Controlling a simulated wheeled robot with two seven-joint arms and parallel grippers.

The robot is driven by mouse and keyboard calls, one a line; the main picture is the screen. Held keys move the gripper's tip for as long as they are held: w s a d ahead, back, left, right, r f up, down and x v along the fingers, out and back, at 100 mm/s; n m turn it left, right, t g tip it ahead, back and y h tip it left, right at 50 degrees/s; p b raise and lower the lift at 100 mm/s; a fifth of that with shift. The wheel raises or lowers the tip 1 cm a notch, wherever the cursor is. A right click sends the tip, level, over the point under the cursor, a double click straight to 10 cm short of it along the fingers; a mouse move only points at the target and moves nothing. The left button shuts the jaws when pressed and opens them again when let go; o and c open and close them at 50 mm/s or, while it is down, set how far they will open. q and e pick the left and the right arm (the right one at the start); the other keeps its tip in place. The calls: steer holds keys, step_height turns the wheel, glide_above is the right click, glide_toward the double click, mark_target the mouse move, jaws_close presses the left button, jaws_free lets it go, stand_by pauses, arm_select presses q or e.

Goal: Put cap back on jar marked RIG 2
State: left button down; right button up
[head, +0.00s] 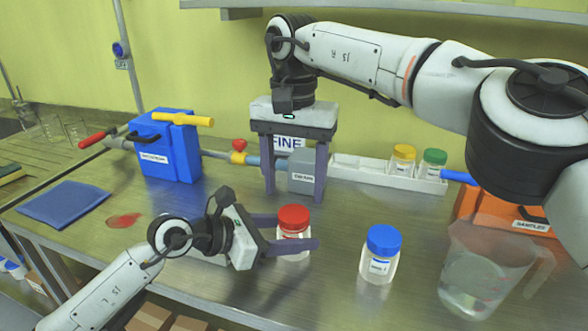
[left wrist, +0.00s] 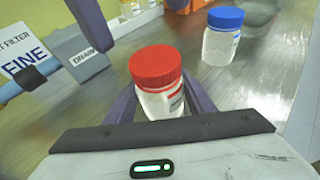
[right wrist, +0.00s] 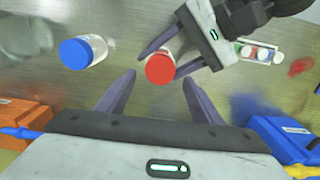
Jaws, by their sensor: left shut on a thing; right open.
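A clear jar with a red cap (head: 293,217) stands on the bench, and the cap sits level on top. It also shows in the left wrist view (left wrist: 155,66) and the right wrist view (right wrist: 160,69). My left gripper (head: 294,233) is shut around this jar's body, below the cap. A second clear jar with a blue cap (head: 384,238) stands upright to its right. Its label is too small to read for sure, and the red-capped jar's label is mostly hidden. My right gripper (head: 295,192) is open and empty, pointing down behind the red-capped jar.
A grey box (head: 306,172) stands behind the red-capped jar. A white tray (head: 375,174) holds jars with yellow and green caps. A blue box (head: 168,150) is at left, an orange box (head: 505,212) and clear beaker (head: 475,275) at right. A red spill (head: 124,220) marks the bench.

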mark_target(294, 213)
steer(key=shift+f, duration=2.7)
steer(key=shift+c, duration=0.4)
